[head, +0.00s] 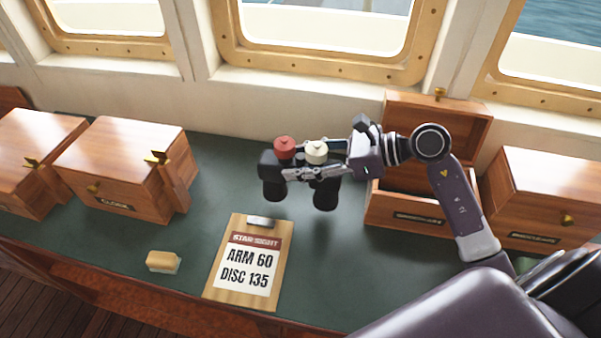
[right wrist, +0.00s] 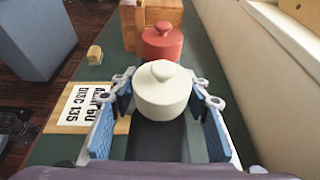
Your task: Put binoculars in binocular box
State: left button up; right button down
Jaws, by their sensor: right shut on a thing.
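The black binoculars (head: 326,194) hang above the green counter, their barrels pointing down. A red cap (head: 285,148) and a white cap (head: 317,151) sit on top. My right gripper (head: 300,172) is shut on them from the right. In the right wrist view, the white cap (right wrist: 163,92) is between the fingers and the red cap (right wrist: 162,42) lies beyond. An open wooden box (head: 383,213) with a raised lid (head: 440,125) stands to the right, partly hidden behind my right arm. Its label is too small to read. My left gripper is not in view.
A closed wooden box (head: 545,200) stands right of the open one. A clipboard (head: 225,285) and a small sponge-like block (head: 163,262) lie in front. Windows line the back wall.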

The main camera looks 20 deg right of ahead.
jog(key=shift+f+p, duration=0.45)
jog(key=shift+f, duration=2)
jog(key=shift+f, duration=0.15)
jog(key=c, duration=1.4)
grip_release()
jog(key=shift+f, duration=0.1)
jog(key=o, duration=0.3)
jog(key=shift+s, duration=0.1)
